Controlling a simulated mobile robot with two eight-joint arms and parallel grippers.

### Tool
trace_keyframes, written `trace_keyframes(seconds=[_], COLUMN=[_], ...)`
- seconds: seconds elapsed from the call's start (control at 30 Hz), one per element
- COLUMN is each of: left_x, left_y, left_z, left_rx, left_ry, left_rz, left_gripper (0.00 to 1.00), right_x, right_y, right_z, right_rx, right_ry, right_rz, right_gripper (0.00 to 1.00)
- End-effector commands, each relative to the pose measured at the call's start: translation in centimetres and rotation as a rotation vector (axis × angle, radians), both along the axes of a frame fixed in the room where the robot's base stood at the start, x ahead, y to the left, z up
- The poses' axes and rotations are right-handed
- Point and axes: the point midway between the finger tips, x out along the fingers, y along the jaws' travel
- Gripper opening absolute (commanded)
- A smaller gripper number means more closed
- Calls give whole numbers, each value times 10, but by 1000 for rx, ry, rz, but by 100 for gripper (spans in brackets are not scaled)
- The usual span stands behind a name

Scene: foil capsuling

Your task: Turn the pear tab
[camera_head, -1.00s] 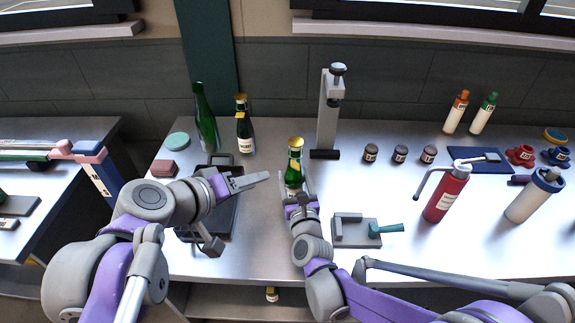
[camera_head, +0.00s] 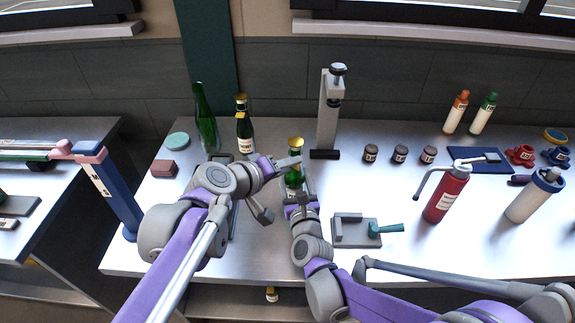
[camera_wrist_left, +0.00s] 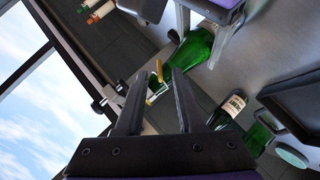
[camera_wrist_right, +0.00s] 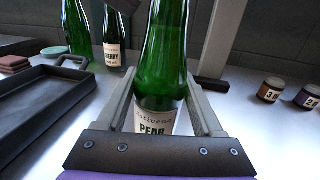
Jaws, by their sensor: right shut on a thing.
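The pear bottle (camera_head: 293,178) is green with a gold top (camera_head: 296,142) and stands upright on the bench. Its label reads PEAR in the right wrist view (camera_wrist_right: 155,122). My right gripper (camera_head: 301,191) is shut on its body, one finger on each side. My left gripper (camera_head: 288,163) is at the bottle's neck, just below the gold top in the head view. In the left wrist view the left fingers (camera_wrist_left: 158,88) are apart. A thin gold tab (camera_wrist_left: 159,71) shows between their tips there; I cannot tell whether they touch it.
A cherry bottle (camera_head: 245,132) and a tall green bottle (camera_head: 205,120) stand at the back left. A grey press stand (camera_head: 327,120) rises behind the pear bottle. A grey block with a teal handle (camera_head: 388,228) lies to the right, with a red bottle (camera_head: 446,194) beyond.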

Motion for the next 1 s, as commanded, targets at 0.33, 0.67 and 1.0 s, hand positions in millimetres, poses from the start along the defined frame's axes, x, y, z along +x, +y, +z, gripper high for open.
trace_keyframes(seconds=[0.33,0.67,1.0], left_x=[1,1,1], left_y=[-1,-1,0], left_z=[-1,-1,-2], left_rx=[1,1,-29], left_ry=[-1,-1,0], left_rz=[0,0,0], left_gripper=[25,0,0], right_x=[0,0,0], right_y=[0,0,0], right_z=[0,0,0], right_rx=[0,0,0], right_ry=[0,0,0], right_rz=[0,0,0], right_gripper=[0,0,0])
